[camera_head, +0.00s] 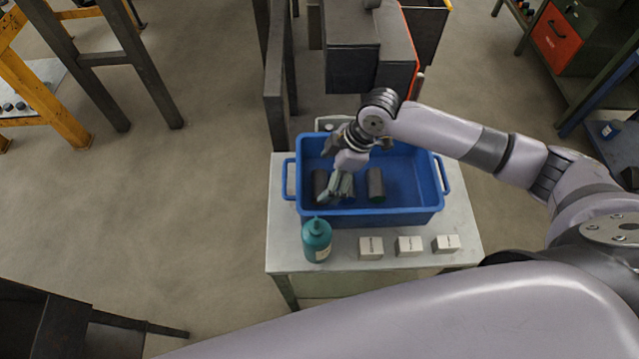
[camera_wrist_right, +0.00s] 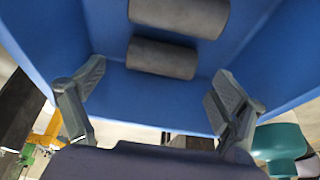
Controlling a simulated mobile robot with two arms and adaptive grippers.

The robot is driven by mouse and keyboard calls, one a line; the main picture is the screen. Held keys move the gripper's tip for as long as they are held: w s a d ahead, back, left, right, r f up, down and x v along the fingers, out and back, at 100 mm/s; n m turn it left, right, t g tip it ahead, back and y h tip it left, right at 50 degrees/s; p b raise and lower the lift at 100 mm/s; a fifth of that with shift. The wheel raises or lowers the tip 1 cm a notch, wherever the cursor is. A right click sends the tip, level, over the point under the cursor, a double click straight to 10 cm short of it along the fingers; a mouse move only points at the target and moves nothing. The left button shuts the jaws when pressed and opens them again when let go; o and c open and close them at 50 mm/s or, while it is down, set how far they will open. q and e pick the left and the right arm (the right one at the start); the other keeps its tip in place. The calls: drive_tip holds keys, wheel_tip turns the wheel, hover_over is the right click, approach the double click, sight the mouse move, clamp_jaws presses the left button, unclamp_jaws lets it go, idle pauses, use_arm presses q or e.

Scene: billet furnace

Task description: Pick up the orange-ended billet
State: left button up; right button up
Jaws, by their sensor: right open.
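Two dark grey cylindrical billets lie in a blue bin (camera_head: 410,213). In the head view, one billet (camera_head: 320,181) is left of my right gripper (camera_head: 338,194) and partly beside its fingers, and the other billet (camera_head: 376,184) is to its right. No orange end shows on either. The right gripper is inside the bin outline, fingers spread and empty. In the right wrist view, the gripper (camera_wrist_right: 160,76) is open, with the nearer billet (camera_wrist_right: 161,57) ahead between its fingertips and a brownish-grey billet (camera_wrist_right: 180,14) beyond it. My left gripper is out of view.
The bin stands on a light table (camera_head: 285,240). A teal bottle (camera_head: 316,241) and three small labelled blocks, the middle one (camera_head: 409,246) among them, stand along the table's front. A dark machine (camera_head: 365,55) is behind the bin. Open floor lies to the left.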

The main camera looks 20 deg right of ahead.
sight(319, 182)
drive_tip(key=x, duration=0.3)
drive_tip(key=shift+a+f+p, duration=0.25)
drive_tip(key=shift+a+p, duration=0.1)
drive_tip(key=shift+f, duration=0.2)
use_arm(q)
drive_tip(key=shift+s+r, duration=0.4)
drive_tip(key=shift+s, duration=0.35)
use_arm(e)
drive_tip(key=shift+c, duration=0.4)
drive_tip(key=c, duration=1.9)
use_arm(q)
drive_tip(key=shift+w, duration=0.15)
use_arm(e)
drive_tip(key=shift+w+r, duration=0.1)
drive_tip(key=shift+w, duration=0.05)
drive_tip(key=shift+c, duration=0.3)
use_arm(q)
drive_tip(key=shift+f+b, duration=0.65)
drive_tip(key=shift+b, duration=0.05)
use_arm(e)
wheel_tip(319, 182, up, 20)
